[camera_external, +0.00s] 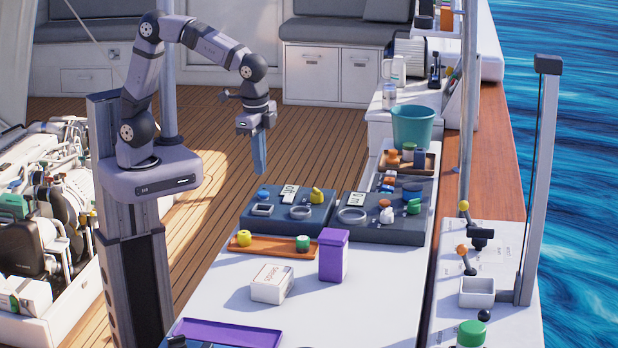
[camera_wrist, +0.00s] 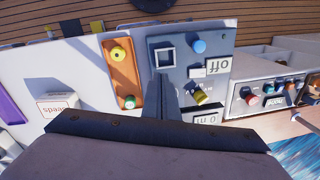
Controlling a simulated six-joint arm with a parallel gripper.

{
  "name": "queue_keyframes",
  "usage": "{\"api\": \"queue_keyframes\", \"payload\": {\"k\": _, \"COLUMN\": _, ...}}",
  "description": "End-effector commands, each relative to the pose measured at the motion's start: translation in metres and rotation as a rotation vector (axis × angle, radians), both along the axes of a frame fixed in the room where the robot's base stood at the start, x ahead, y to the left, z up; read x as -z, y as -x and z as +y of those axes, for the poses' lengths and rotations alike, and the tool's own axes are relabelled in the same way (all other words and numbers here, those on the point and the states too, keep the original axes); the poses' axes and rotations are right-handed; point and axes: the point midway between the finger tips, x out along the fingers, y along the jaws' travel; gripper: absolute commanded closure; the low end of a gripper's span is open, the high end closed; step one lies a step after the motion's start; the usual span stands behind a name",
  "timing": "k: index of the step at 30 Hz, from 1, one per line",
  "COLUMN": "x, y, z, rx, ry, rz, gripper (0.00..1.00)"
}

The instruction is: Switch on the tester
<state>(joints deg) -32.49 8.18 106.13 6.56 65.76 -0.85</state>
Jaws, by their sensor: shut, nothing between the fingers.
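Two dark control panels lie on the white table; I cannot tell from the pictures which is the tester. The nearer panel (camera_external: 275,222) carries a blue knob (camera_wrist: 199,46), a square-framed part (camera_wrist: 166,57), a yellow switch (camera_wrist: 201,97) and a label reading "off" (camera_wrist: 217,65). My gripper (camera_external: 260,172) is shut and empty, pointing down above and behind the nearer panel in the outside view. In the wrist view its fingers (camera_wrist: 168,84) cover part of that panel.
An orange tray (camera_external: 270,250) holds a yellow and a green item. A purple box (camera_external: 333,256) and a white labelled box (camera_external: 271,284) stand in front. A teal bucket (camera_external: 412,127) and small tray stand farther back. The air around my gripper is clear.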

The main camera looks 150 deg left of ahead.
Motion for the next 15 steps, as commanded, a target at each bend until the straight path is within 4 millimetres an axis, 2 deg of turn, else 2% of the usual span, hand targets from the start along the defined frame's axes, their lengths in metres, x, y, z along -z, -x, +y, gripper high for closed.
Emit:
{"api": "queue_keyframes", "payload": {"k": 1, "x": -0.004, "y": 0.004, "z": 0.021, "rx": -0.049, "ry": -0.008, "rz": 0.002, "gripper": 1.0}}
{"api": "queue_keyframes", "payload": {"k": 6, "x": -0.021, "y": 0.02, "z": 0.071, "rx": -0.165, "ry": -0.03, "rz": 0.017, "gripper": 1.0}}
{"api": "queue_keyframes", "payload": {"k": 10, "x": -0.03, "y": 0.031, "z": 0.092, "rx": -0.219, "ry": -0.038, "rz": 0.026, "gripper": 1.0}}
{"api": "queue_keyframes", "payload": {"k": 15, "x": -0.034, "y": 0.037, "z": 0.104, "rx": -0.25, "ry": -0.043, "rz": 0.031, "gripper": 1.0}}
